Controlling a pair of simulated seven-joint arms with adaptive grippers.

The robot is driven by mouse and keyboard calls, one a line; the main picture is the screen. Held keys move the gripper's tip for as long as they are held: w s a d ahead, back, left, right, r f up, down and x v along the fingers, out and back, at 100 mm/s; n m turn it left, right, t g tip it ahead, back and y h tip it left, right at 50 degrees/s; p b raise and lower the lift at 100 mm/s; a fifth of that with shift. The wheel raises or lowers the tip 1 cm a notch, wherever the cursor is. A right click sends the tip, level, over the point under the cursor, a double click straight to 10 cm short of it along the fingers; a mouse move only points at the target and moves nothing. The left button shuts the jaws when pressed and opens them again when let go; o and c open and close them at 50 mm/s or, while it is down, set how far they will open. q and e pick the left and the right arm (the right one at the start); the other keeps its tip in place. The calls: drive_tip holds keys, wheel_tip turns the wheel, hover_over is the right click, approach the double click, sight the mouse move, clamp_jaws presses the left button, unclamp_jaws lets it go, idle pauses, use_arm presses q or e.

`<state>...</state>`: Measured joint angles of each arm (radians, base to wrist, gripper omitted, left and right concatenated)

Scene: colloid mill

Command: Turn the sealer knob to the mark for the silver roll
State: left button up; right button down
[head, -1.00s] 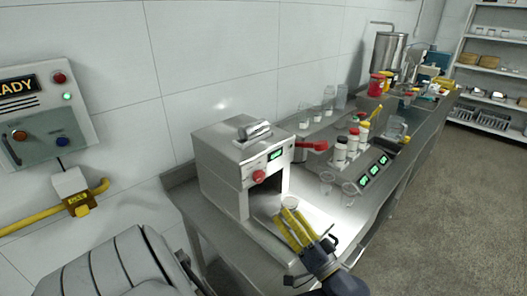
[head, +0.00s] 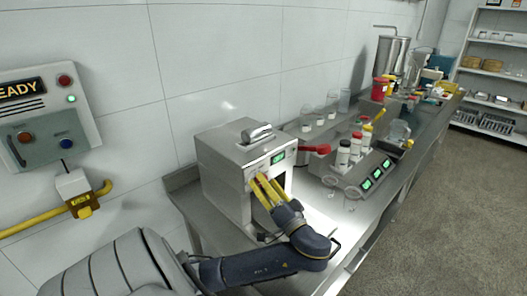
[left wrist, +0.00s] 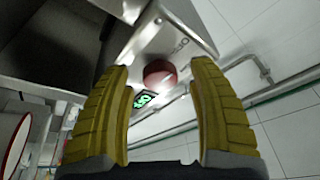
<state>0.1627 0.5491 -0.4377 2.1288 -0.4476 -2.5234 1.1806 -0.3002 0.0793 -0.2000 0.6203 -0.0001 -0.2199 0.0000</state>
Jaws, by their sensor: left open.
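The sealer (head: 228,168) is a grey metal box at the near end of the bench. A silver roll (head: 257,132) lies on its top. Its red knob (left wrist: 160,73) shows in the left wrist view between my yellow fingertips, with no finger clearly touching it. In the head view my fingers mostly cover the knob. My left gripper (head: 260,178) is open in front of the sealer's front face, below the green display (head: 278,157). The display also shows in the left wrist view (left wrist: 145,99). Any marks around the knob are too small to read. My right gripper is not in view.
A red-handled lever (head: 316,149) sticks out at the sealer's right. Several capped bottles (head: 343,155) and clear cups stand farther along the bench, beside a panel with green displays (head: 374,174). A wall control box (head: 45,115) is at the left.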

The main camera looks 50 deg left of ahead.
use_arm(q)
drive_tip(key=shift+a, duration=0.2)
clamp_jaws()
idle(0.5)
drive_tip(key=shift+m, duration=0.5)
drive_tip(key=m+h, duration=0.2)
drive_tip(key=m, duration=0.5)
drive_tip(key=m+g+h, duration=0.1)
drive_tip(key=m+h, duration=0.1)
drive_tip(key=m, duration=0.5)
drive_tip(key=m+h, duration=0.2)
drive_tip(key=m, duration=0.5)
drive_tip(key=shift+r+g, duration=0.35)
drive_tip(key=shift+g, duration=0.05)
drive_tip(key=shift+m, duration=0.3)
